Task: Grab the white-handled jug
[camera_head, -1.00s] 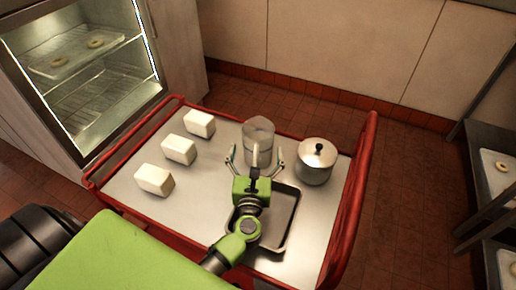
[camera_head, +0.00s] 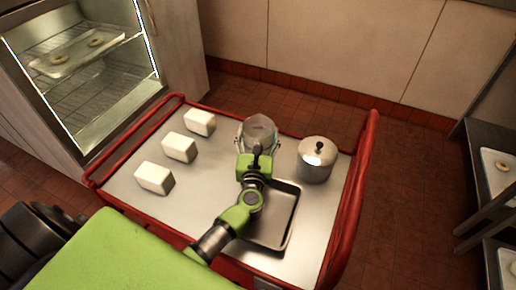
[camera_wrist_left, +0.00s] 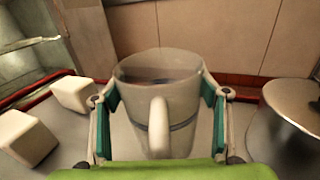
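The jug (camera_head: 260,127) is a clear, greyish cup-shaped vessel on the cart's top, near its far edge. In the left wrist view the jug (camera_wrist_left: 180,90) stands upright, its pale handle (camera_wrist_left: 158,128) facing my left gripper. My left gripper (camera_head: 257,140) reaches over the cart, its body hiding the jug's lower part in the head view. In the left wrist view the green-padded fingers of the gripper (camera_wrist_left: 164,105) stand on either side of the jug, open, with narrow gaps beside its walls. My right gripper is not in view.
A lidded metal pot (camera_head: 316,160) stands right of the jug. An empty metal tray (camera_head: 290,222) lies in front. Several white blocks (camera_head: 179,148) line the left of the red-railed cart (camera_head: 225,222). A glass-fronted cabinet (camera_head: 85,75) stands at left, shelves (camera_head: 490,160) at right.

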